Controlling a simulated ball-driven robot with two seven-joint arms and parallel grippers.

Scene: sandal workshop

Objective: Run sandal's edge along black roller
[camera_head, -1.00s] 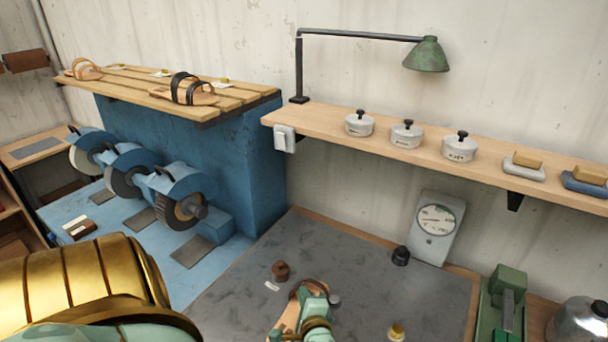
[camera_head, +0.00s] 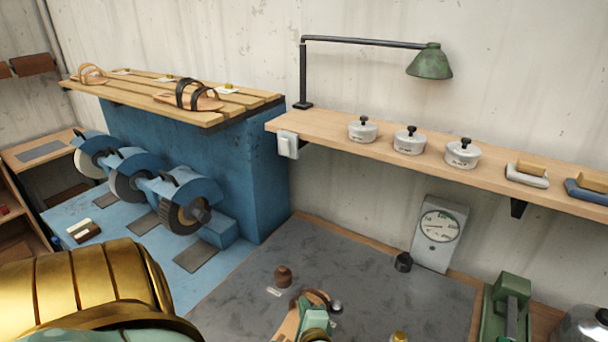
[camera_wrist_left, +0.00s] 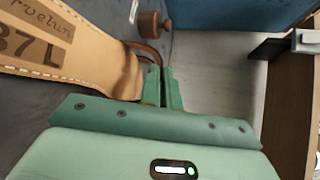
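A tan leather sandal (camera_head: 287,325) with a brown strap is at the bottom of the head view, over the grey worktop. In the left wrist view the sandal (camera_wrist_left: 85,45) shows its stitched insole with a printed "37 L". My left gripper (camera_head: 315,318) is at the sandal's strap end. In the wrist view its green fingers (camera_wrist_left: 164,88) are close together at the brown strap and seem shut on it; the exact contact is hidden. The black roller (camera_head: 184,216) is the nearest wheel of the blue grinding machine, left of and apart from the sandal. My right gripper is out of view.
Two more wheels stand behind the black roller under blue hoods (camera_head: 138,166). A dial gauge (camera_head: 438,232) and a green press (camera_head: 507,305) are to the right. A slatted shelf (camera_head: 140,93) overhangs the machine.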

